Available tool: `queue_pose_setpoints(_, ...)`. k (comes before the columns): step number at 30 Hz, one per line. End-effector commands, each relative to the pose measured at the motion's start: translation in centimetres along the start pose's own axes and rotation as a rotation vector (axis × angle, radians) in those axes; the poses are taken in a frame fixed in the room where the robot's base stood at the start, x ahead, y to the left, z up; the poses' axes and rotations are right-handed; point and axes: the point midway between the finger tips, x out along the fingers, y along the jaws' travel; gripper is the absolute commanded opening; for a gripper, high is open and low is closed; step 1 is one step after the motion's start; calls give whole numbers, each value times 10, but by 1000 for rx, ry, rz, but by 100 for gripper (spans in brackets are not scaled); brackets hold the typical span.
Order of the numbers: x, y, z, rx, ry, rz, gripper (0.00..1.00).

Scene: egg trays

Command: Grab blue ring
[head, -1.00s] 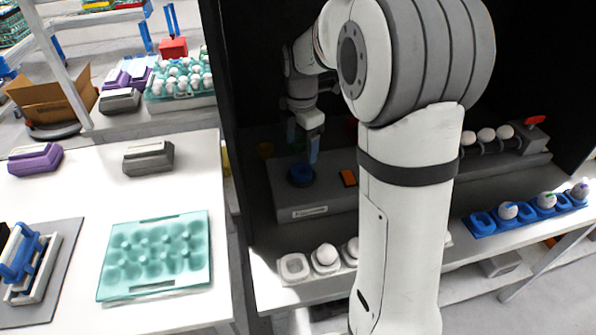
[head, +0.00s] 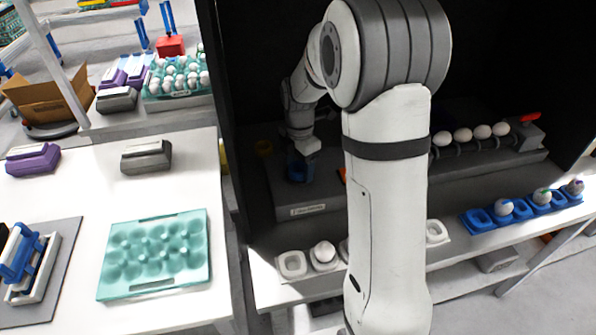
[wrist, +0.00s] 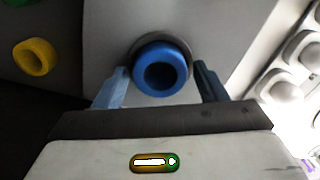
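The blue ring (wrist: 160,50) is in the middle of the wrist view, its round opening facing the camera. It sits on a grey surface with a dark round rim behind it. My gripper (wrist: 161,68) is open, with one blue-grey finger on each side of the ring and the ring between the tips. Whether the fingers touch it is hard to tell. In the head view, my gripper (head: 302,160) is low in the dark booth at the ring's spot, and the fingers and ring blend together there.
A yellow ring (wrist: 35,57) is at the left in the wrist view. A white egg holder (head: 291,265) lies along the booth's front edge. A blue egg holder (head: 480,220) is to the right. A teal egg tray (head: 155,255) lies on the left table.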

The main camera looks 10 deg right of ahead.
Motion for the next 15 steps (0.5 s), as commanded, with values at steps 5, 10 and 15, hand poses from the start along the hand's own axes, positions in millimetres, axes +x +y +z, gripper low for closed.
queue_pose_setpoints(5,0,0,0,0,0,0,50)
queue_pose_setpoints(10,0,0,0,0,0,0,37)
queue_pose_setpoints(15,0,0,0,0,0,0,26)
